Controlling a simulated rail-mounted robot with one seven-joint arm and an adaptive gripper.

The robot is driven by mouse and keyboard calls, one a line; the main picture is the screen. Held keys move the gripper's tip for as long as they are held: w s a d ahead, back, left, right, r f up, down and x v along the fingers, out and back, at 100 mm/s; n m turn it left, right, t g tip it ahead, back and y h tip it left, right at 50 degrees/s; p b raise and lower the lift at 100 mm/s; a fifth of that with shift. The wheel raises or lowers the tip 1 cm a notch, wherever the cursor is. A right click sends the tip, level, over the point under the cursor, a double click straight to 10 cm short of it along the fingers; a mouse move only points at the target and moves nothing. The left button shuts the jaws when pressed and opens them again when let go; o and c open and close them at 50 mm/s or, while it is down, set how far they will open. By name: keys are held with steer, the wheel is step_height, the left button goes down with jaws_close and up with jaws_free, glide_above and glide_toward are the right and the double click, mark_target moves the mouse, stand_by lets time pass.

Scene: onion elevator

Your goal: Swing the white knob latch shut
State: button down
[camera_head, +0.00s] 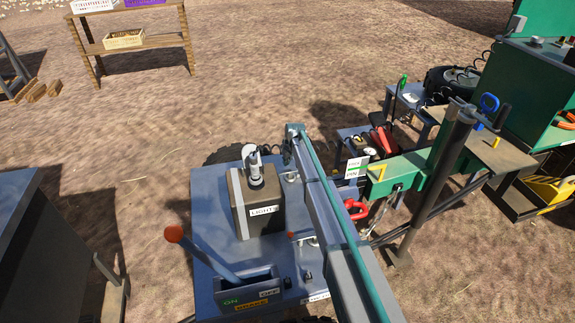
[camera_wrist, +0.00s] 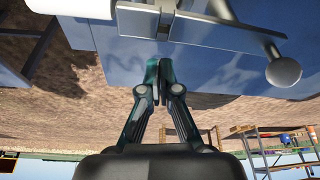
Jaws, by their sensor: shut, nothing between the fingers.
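In the wrist view my gripper (camera_wrist: 160,66) is shut and empty. Its two dark green fingertips are together close to a blue metal panel (camera_wrist: 215,70). A pale round knob (camera_wrist: 283,72) on a short metal arm is to the right of the fingertips, apart from them. A flat grey metal bar (camera_wrist: 215,33) runs across the panel just above the fingertips in the picture; I cannot tell whether they touch it. In the head view the latch and fingertips cannot be made out clearly.
A white cylinder (camera_wrist: 72,8) sticks out at the wrist view's upper left. Green machinery (camera_head: 440,155) stands right.

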steer(key=a+v, duration=0.1)
steer(key=v, duration=0.8)
steer(key=shift+w+r, duration=0.3)
steer(key=shift+r, duration=0.25)
